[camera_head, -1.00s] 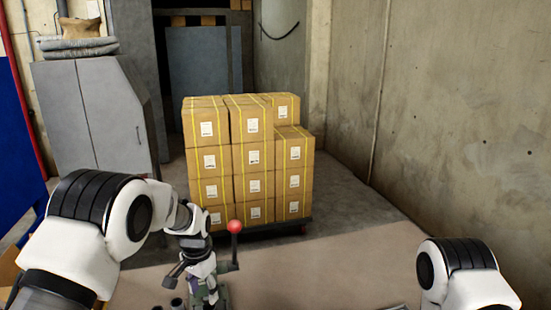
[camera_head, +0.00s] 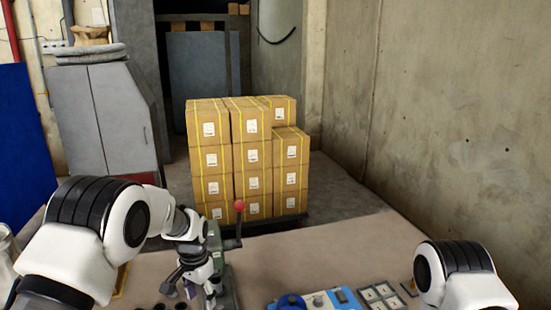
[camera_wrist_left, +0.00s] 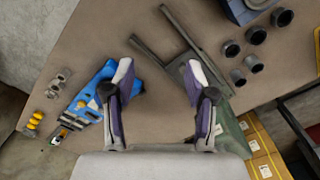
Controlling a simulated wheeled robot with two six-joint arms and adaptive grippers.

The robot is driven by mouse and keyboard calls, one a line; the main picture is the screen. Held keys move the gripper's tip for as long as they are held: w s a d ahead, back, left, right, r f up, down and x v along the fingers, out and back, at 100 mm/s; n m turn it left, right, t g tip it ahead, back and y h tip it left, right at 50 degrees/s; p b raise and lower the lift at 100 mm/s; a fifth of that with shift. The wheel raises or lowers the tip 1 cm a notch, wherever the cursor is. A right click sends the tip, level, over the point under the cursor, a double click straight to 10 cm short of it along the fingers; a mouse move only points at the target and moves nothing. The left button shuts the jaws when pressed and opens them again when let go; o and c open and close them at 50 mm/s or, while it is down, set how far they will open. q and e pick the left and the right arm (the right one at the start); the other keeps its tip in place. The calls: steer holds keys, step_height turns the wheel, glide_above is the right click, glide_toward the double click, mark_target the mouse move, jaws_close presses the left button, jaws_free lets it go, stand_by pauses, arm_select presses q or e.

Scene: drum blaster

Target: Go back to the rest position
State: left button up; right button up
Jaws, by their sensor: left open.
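My left gripper (camera_head: 192,287) hangs over the table (camera_head: 300,255), beside a green machine (camera_head: 226,262) with a red-knobbed lever (camera_head: 239,206). In the left wrist view my left gripper (camera_wrist_left: 160,78) has its two purple-grey fingers spread wide, with nothing between them but the brown table top below. The green machine (camera_wrist_left: 233,135) lies partly behind the right finger in that view, and a blue device (camera_wrist_left: 92,88) is by the left finger. My right arm shows at the lower right of the head view, but its gripper is out of the picture.
The blue device (camera_head: 318,301) and a panel of grey squares (camera_head: 381,296) lie at the table's front. Dark cups (camera_wrist_left: 254,63) stand near the machine. Stacked cartons (camera_head: 250,160) and a grey cabinet (camera_head: 100,120) stand behind the table. A concrete wall (camera_head: 450,120) bounds the right.

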arm_select(q)
steer(key=s+a+f+n+g+b, duration=0.1)
steer(key=s+a+f+g+b, duration=0.15)
steer(key=s+f, duration=0.95)
steer(key=s+a+f+n+g+b, duration=0.15)
steer(key=s+f+b, duration=0.25)
steer(key=s+f, duration=0.75)
steer(key=s+a+f+n+t+b, duration=0.1)
steer(key=s+f+n+t, duration=0.1)
steer(key=s, duration=0.5)
steer(key=s+a+f+n+t+b, duration=0.1)
steer(key=s+f+t, duration=0.1)
steer(key=s, duration=0.5)
steer(key=shift+s+a+f+n+b, duration=0.2)
steer(key=shift+f+n+b, duration=0.15)
steer(key=shift+f, duration=0.3)
steer(key=shift+s, duration=0.1)
